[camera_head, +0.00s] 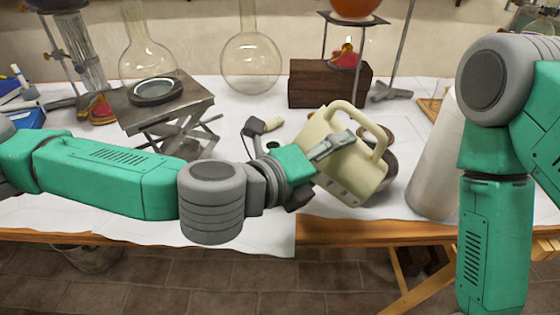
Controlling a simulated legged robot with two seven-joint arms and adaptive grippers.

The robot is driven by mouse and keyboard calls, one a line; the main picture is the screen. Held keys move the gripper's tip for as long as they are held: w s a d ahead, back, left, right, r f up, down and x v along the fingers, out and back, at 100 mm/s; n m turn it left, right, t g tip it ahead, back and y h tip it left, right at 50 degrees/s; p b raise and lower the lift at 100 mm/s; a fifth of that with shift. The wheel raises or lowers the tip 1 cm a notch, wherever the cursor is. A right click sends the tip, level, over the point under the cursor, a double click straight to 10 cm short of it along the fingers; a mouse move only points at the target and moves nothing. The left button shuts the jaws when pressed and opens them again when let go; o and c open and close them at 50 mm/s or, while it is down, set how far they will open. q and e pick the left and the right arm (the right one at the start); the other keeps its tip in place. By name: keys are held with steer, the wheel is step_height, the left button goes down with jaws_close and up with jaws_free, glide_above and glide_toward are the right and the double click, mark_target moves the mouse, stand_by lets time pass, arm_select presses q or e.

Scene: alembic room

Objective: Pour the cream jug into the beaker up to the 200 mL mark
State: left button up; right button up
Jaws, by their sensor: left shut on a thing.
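The cream jug (349,170) is in the middle right of the head view, tilted, with its looped handle at the upper right. My left gripper (331,148) is shut on the jug from its left side. The jug appears to be held above the front part of the table; its contents and mouth are not clear. I cannot make out a beaker with a 200 mL mark; part of the area behind the jug is hidden. My right arm comes down at the right, and its gripper is out of view.
A dark rounded vessel (389,176) shows partly behind the jug. A tall pale cylinder (437,165) stands right of it. A lab jack (167,112), a round flask (250,62) and a wooden block (312,86) stand farther back. The wooden table edge (345,231) runs in front.

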arm_select(q)
steer(key=shift+a+r, duration=0.15)
steer(key=shift+r, duration=0.15)
stand_by(0.5)
